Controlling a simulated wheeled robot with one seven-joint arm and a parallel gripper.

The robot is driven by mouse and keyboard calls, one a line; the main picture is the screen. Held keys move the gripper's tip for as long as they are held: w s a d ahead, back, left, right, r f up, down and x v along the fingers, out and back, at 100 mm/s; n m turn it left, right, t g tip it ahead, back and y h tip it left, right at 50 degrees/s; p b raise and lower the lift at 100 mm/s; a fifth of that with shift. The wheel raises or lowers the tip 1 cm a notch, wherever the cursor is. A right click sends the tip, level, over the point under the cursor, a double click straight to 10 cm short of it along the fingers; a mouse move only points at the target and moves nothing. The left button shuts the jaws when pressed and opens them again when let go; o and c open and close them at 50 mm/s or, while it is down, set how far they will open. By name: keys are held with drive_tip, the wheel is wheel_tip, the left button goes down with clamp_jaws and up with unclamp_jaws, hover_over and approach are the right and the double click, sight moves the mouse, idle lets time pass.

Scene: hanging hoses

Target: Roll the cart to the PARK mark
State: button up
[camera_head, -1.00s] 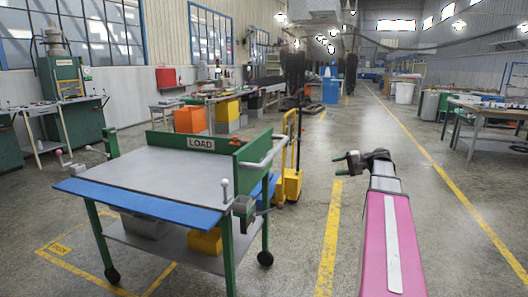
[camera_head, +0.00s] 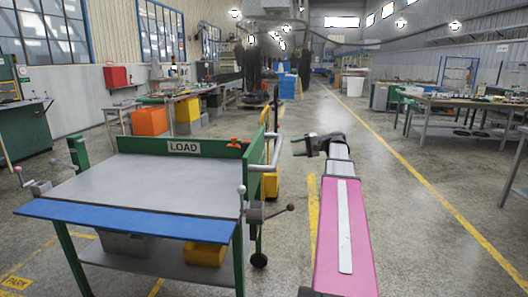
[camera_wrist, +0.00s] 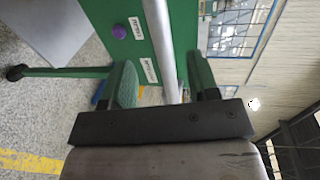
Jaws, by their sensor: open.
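The cart (camera_head: 150,180) has a grey top, a blue front edge, green legs and a LOAD panel at its back. Its grey bar handle (camera_head: 276,152) runs along the right side. The yellow PARK mark (camera_head: 17,282) is on the floor at the lower left, partly out of frame. My gripper (camera_head: 296,146) is open and empty, just right of the handle with a small gap in the head view. In the wrist view, the handle (camera_wrist: 161,40) shows between the two green fingers of my gripper (camera_wrist: 162,65); contact cannot be told.
Ball-tipped levers stick out at the cart's front corners, one at the right (camera_head: 241,190). A yellow pallet truck (camera_head: 270,180) stands behind the cart. A workbench (camera_head: 465,110) is at the right. The aisle floor (camera_head: 400,200) is clear.

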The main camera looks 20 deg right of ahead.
drive_tip(key=x, duration=1)
drive_tip(key=shift+a, duration=0.25)
drive_tip(key=shift+w+f, duration=0.1)
clamp_jaws()
drive_tip(key=shift+a, duration=0.15)
